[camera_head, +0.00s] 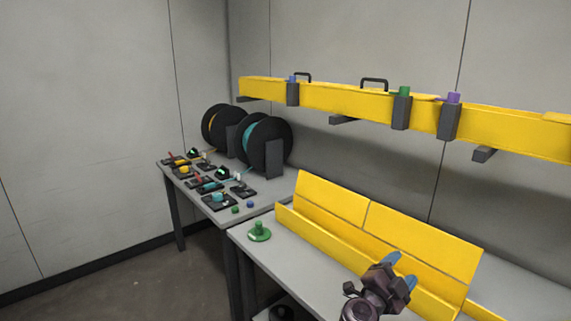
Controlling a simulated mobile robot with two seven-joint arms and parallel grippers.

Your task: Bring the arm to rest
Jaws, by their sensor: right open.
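My right gripper (401,269) comes in at the bottom right of the head view, with dark purple-grey housing and blue fingertips. It is open, and I see nothing between its fingers. It is in front of the long yellow trough (340,240) on the near grey table (268,262), and overlaps the trough in the picture. I cannot tell whether it touches the trough. My left gripper does not show in this view.
A green knobbed piece (259,232) stands at the near table's left end. The far table (212,213) holds cable spools (265,145) and several small devices. A yellow wall duct (350,102) with grey holders runs above. Open floor (150,285) lies at left.

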